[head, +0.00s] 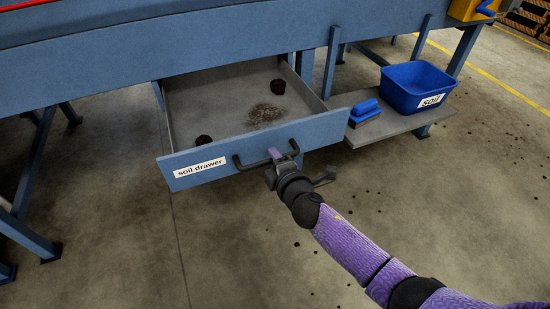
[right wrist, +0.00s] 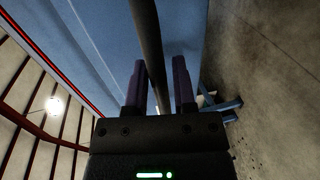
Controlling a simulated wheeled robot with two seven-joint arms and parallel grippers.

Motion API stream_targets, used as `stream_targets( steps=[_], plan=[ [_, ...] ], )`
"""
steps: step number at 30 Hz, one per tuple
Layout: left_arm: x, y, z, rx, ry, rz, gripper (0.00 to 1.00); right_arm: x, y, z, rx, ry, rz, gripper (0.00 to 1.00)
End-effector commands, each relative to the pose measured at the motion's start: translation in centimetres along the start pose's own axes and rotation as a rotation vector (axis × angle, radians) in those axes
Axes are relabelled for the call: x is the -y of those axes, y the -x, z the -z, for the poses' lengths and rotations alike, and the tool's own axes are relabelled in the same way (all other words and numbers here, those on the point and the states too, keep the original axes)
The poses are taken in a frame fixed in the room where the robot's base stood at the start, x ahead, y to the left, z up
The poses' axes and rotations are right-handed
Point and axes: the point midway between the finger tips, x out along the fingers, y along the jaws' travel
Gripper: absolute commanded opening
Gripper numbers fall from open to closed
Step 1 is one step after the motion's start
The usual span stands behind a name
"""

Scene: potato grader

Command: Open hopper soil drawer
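The soil drawer (head: 225,165) is pulled out from under the blue machine in the head view, with its grey floor showing. Its blue front carries a "soil drawer" label and a dark bar handle (head: 250,162). My right gripper (head: 282,154) is at the right end of the handle. The back of the drawer lies under the machine frame. My left gripper is in neither view.
Two dark clods (head: 278,87) and a patch of loose soil (head: 263,114) lie in the drawer. A blue soil bin (head: 405,97) and a blue brush (head: 363,108) sit on a low shelf (head: 385,126) at right. The floor before the drawer is open, with scattered crumbs.

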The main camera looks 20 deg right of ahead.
Motion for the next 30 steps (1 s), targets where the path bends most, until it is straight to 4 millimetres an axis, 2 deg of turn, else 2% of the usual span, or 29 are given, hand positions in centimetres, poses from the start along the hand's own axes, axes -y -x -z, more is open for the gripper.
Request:
stream_targets(
  steps=[1, 2, 3, 11, 14, 21, 24, 30],
  plan=[
    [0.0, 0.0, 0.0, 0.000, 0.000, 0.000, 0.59, 0.0, 0.0, 0.0, 0.000, 0.000, 0.000, 0.46],
    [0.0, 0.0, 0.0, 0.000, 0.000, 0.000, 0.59, 0.0, 0.0, 0.0, 0.000, 0.000, 0.000, 0.52],
    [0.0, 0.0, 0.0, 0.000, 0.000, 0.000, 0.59, 0.0, 0.0, 0.0, 0.000, 0.000, -0.001, 0.53],
    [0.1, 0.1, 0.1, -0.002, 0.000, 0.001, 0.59, -0.1, 0.2, 0.0, 0.000, 0.000, -0.001, 0.53],
    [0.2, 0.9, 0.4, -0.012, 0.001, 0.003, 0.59, -0.3, 1.4, 0.0, 0.000, -0.002, -0.001, 0.53],
    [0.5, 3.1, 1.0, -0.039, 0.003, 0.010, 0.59, -0.5, 7.1, 0.1, -0.001, -0.002, -0.001, 0.53],
    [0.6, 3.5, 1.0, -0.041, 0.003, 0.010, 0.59, -0.3, 8.9, 0.1, -0.001, -0.002, -0.001, 0.53],
    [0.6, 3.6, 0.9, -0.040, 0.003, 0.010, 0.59, 0.0, 10.0, 0.0, 0.000, 0.000, -0.001, 0.53]
  ],
)
